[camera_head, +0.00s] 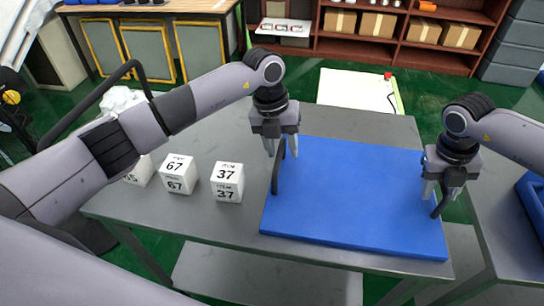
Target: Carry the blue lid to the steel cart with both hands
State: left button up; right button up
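The blue lid (350,205) is a flat blue slab lying on a grey steel table. A second steel surface (492,210) stands at the right; I cannot tell which one is the cart.
White numbered cubes, including one marked 67 (177,173) and one marked 37 (228,182), stand left of the lid. A blue container (535,205) sits at the right edge. Shelves with cardboard boxes (378,24) stand behind.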

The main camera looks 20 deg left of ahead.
pick_arm(q)
notch_tip(320, 180, up, 12)
jog(key=a, duration=0.2)
jog(key=shift+s+a, duration=0.15)
pick_arm(e)
notch_tip(320, 180, up, 12)
jog(key=a, duration=0.2)
jog(key=shift+s+a, duration=0.15)
pick_arm(q)
jog(key=shift+f, duration=0.15)
pick_arm(e)
jog(key=shift+f, duration=0.15)
dwell(0.4)
